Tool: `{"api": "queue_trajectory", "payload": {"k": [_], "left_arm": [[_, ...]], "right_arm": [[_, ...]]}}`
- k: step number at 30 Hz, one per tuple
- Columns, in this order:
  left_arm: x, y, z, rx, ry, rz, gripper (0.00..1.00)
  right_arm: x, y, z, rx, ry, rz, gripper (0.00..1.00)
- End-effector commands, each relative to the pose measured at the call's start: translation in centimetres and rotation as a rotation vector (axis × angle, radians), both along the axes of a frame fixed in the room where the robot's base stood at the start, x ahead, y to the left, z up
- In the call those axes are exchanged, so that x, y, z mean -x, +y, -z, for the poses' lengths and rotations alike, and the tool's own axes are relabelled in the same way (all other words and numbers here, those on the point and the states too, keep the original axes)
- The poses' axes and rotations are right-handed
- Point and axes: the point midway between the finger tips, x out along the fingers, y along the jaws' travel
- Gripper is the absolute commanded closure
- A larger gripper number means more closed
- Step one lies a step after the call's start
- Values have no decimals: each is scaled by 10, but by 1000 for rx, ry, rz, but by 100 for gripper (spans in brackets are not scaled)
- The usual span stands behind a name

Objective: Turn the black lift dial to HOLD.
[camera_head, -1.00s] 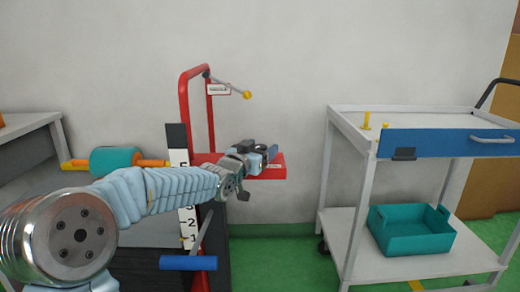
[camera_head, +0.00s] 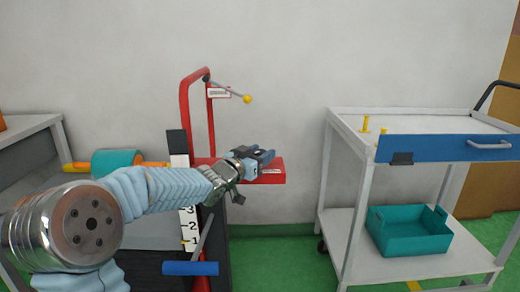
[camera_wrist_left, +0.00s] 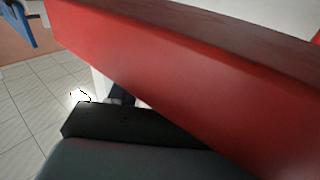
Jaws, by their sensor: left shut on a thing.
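A red control box (camera_head: 274,175) sits on the red lift frame (camera_head: 184,110) in the middle of the head view. My left gripper (camera_head: 265,157) is at the top of this box, its fingers shut on the black lift dial. The fingers hide the dial almost wholly in the head view, so its pointer and setting cannot be read. In the left wrist view the red box (camera_wrist_left: 190,75) fills the middle, above a dark finger (camera_wrist_left: 125,122); the dial cannot be made out there.
A numbered scale (camera_head: 188,225) and a blue-ended handle (camera_head: 190,268) are below my forearm. A white cart (camera_head: 340,190) with a blue drawer (camera_head: 445,145) and teal crate (camera_head: 410,243) stands right.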

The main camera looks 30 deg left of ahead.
Motion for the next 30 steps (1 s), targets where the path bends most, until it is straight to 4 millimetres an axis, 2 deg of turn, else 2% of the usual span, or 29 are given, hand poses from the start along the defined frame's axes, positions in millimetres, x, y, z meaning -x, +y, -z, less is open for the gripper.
{"api": "queue_trajectory", "payload": {"k": [9, 10, 13, 23, 26, 30], "left_arm": [[0, 1, -1, 1, -3, 6, 82], [0, 1, -1, 0, -3, 6, 48], [0, 1, -1, 0, -2, 6, 33], [3, 0, 0, 0, 0, 7, 32], [14, 2, 0, -2, 0, 6, 32], [43, 5, -1, -3, -1, 5, 32]], "right_arm": [[0, 1, -1, -1, 0, -1, 45], [0, 1, -1, -1, 0, -1, 45], [0, 1, -1, -1, 0, -1, 45], [0, 1, -1, -1, 0, -1, 45], [0, 1, -1, -1, -1, -1, 45], [0, 0, -1, -1, -1, -1, 45]]}}
